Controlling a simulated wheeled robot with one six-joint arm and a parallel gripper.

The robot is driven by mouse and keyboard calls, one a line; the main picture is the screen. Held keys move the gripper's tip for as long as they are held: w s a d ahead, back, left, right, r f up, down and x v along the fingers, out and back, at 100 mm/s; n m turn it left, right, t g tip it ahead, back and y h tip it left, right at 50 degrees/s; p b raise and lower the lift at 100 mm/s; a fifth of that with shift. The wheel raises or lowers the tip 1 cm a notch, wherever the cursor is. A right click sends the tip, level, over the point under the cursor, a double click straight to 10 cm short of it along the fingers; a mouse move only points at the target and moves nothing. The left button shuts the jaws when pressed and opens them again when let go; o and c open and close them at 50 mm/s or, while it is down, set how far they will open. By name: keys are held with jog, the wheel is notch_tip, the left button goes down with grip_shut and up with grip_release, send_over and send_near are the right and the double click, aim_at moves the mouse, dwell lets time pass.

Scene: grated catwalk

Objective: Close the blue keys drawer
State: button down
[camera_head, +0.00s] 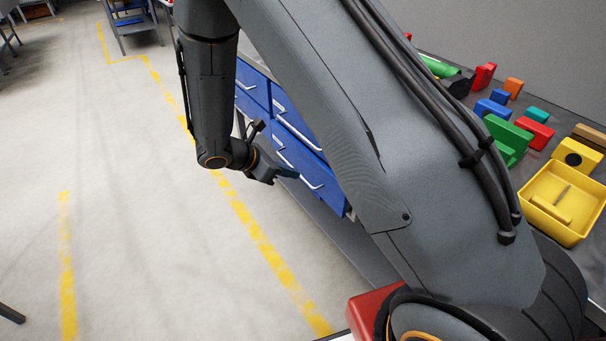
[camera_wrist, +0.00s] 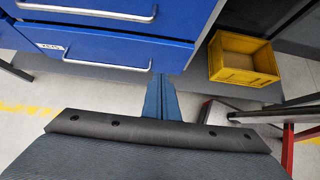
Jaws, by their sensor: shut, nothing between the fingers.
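The blue drawers are set under the workbench, with pale bar handles. In the wrist view, a lower blue drawer (camera_wrist: 115,45) carries a small label at its left whose text is hard to read; it may be the keys drawer. I cannot tell how far it stands out. Another blue drawer (camera_wrist: 90,18) is above it. My gripper (camera_wrist: 161,82) is shut and empty, its fingertips close to the lower drawer's front, near the right end of its handle; contact is unclear. In the head view, my gripper (camera_head: 290,173) is beside the lower drawers (camera_head: 318,178), partly hidden by my arm.
A yellow bin (camera_wrist: 243,62) is right of the drawers in the wrist view. In the head view, the bench top holds a yellow tray (camera_head: 560,205) and several coloured blocks (camera_head: 505,137). The floor (camera_head: 130,200) left of the drawers is clear, with yellow lines.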

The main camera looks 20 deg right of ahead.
jog(key=w+p, duration=0.1)
jog(key=p, duration=0.2)
send_near(328, 170)
notch_tip(328, 170, down, 5)
jog(key=d, duration=0.2)
jog(key=shift+w+d, duration=0.65)
jog(key=shift+d, duration=0.05)
jog(key=shift+w+d, duration=0.15)
jog(key=shift+d, duration=0.4)
jog(key=shift+w+d, duration=0.15)
jog(key=shift+d, duration=0.45)
